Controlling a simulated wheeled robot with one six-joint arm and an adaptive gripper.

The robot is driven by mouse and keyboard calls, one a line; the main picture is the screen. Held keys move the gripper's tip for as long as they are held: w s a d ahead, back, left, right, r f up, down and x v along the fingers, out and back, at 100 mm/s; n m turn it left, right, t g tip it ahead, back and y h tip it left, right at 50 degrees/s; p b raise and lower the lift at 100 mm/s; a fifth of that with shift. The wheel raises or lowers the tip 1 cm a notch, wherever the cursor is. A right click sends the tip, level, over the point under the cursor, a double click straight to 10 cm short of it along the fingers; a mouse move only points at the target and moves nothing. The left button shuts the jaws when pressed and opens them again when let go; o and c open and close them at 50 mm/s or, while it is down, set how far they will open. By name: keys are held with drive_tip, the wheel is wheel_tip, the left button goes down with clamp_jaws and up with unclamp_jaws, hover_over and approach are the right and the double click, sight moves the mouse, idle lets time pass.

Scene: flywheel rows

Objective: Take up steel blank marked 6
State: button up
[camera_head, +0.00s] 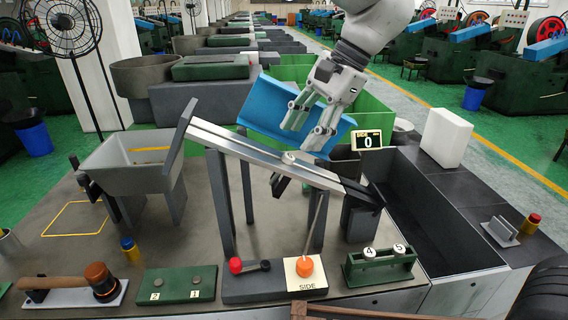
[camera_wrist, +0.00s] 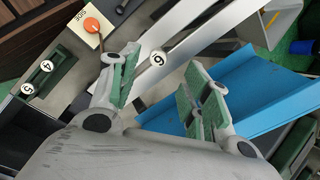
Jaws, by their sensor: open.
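The steel blank marked 6 (camera_head: 288,157) sits on the sloping metal rail (camera_head: 237,146), about midway down its length. In the wrist view the blank (camera_wrist: 158,57) shows its white round face with a black 6, framed between my fingertips. My gripper (camera_head: 309,128) is open and empty, above and slightly right of the blank. In the wrist view its green-padded fingers (camera_wrist: 161,68) stand wide apart, with no visible contact with the blank. The blank's lower side is hidden.
Blanks marked 4 (camera_head: 369,253) and 5 (camera_head: 398,249) sit in a green holder at the front right. A blue chute (camera_head: 268,105) stands close behind my gripper. A panel (camera_head: 304,287) with an orange knob, a mallet (camera_head: 75,284) and a dark trough (camera_head: 425,215) surround the rail.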

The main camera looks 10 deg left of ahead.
sight(289, 156)
drive_tip(key=x, duration=0.5)
drive_tip(key=shift+s+d, duration=0.1)
drive_tip(key=shift+s, duration=0.1)
drive_tip(key=shift+c, duration=0.2)
clamp_jaws()
drive_tip(key=shift+r, duration=0.1)
wheel_tip(289, 156, up, 18)
idle(0.4)
